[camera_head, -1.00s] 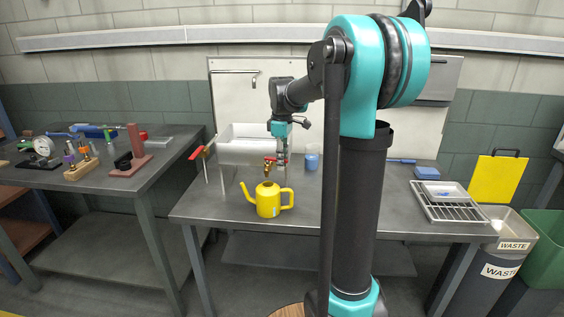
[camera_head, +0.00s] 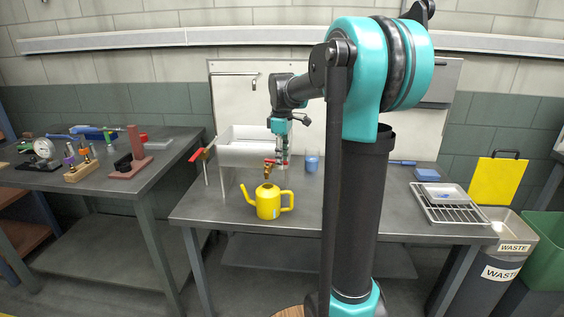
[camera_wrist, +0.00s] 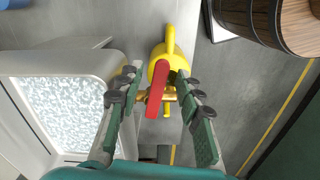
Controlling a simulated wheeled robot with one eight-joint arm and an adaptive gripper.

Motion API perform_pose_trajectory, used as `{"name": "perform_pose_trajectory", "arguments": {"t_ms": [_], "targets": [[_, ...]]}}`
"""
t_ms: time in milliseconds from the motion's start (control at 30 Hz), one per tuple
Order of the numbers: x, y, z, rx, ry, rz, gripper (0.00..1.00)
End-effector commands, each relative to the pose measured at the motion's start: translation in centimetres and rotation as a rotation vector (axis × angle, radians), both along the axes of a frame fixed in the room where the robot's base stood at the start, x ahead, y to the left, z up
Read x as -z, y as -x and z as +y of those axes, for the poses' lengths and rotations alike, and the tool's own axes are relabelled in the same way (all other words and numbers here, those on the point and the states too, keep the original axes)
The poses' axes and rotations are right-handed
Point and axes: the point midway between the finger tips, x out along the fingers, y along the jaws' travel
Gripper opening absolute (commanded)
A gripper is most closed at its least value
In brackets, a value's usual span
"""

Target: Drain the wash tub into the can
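The white wash tub (camera_head: 240,155) stands raised at the back left of the bench. The wrist view shows rippled water in the tub (camera_wrist: 75,110). A brass tap with a red lever (camera_wrist: 157,88) is on its front. The yellow can (camera_head: 268,203) stands upright on the bench below the tap; it also shows beneath the lever in the wrist view (camera_wrist: 170,52). My gripper (camera_head: 281,158) is at the tap. In the wrist view my gripper (camera_wrist: 159,76) is open, with one green finger on each side of the lever and visible gaps between.
A blue cup (camera_head: 312,163) stands right of the tub. A red-handled clamp (camera_head: 201,152) is at the bench's left edge. A drying rack (camera_head: 458,210) and blue sponge (camera_head: 427,174) lie at the right. The bench front around the can is clear.

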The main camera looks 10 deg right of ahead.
Motion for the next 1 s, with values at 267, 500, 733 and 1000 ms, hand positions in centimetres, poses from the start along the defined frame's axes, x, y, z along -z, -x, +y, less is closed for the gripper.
{"name": "perform_pose_trajectory", "arguments": {"t_ms": [267,500,733,1000], "targets": [[-0.3,0.0,0.0,0.000,0.000,0.000,0.36],[-0.8,0.0,0.0,0.000,0.000,0.000,0.36],[-3.0,0.0,0.0,0.000,0.000,0.000,0.36],[-5.4,0.0,0.0,0.000,0.000,0.000,0.36]]}}
